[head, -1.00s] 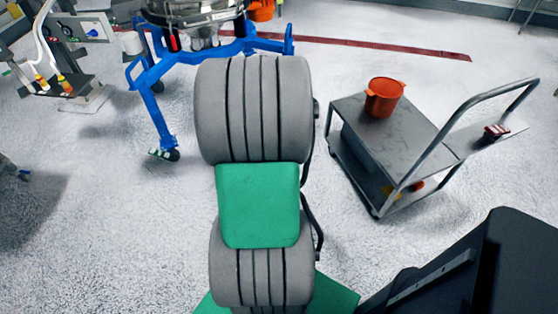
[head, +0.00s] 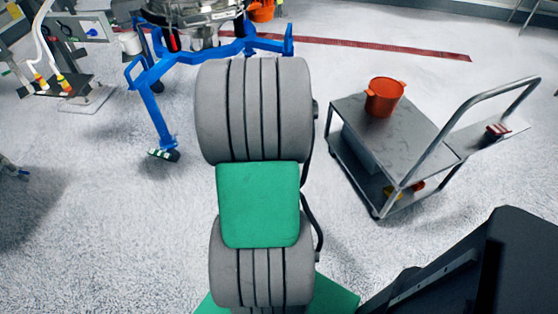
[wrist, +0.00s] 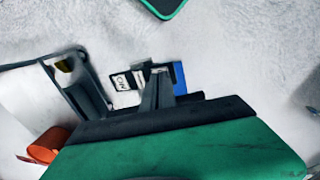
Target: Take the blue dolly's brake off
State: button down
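The blue dolly (head: 152,85) stands at the upper left in the head view, under a steel vessel. Its near leg ends in a dark caster with a green-and-white brake pedal (head: 161,154). In the wrist view, a small white label with dark letters (wrist: 122,84) and a blue piece (wrist: 179,77) show just beyond my gripper (wrist: 158,90). A grey finger-like part overlaps them; I cannot tell whether it touches the pedal. My gripper's fingertips are hidden behind my arm in the head view, and its opening is unclear in the wrist view.
A grey trolley (head: 440,136) with a red pot (head: 384,97) stands at the right. A panel stand with hoses (head: 60,85) is at the far left. In the wrist view an orange piece (wrist: 46,146) lies at the lower left.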

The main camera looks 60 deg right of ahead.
jog(key=shift+f+b, duration=0.3)
jog(key=shift+f, duration=0.35)
jog(key=shift+r, duration=0.15)
notch_tip(320, 180, up, 7)
jog(key=p, duration=0.5)
jog(key=shift+p, duration=0.4)
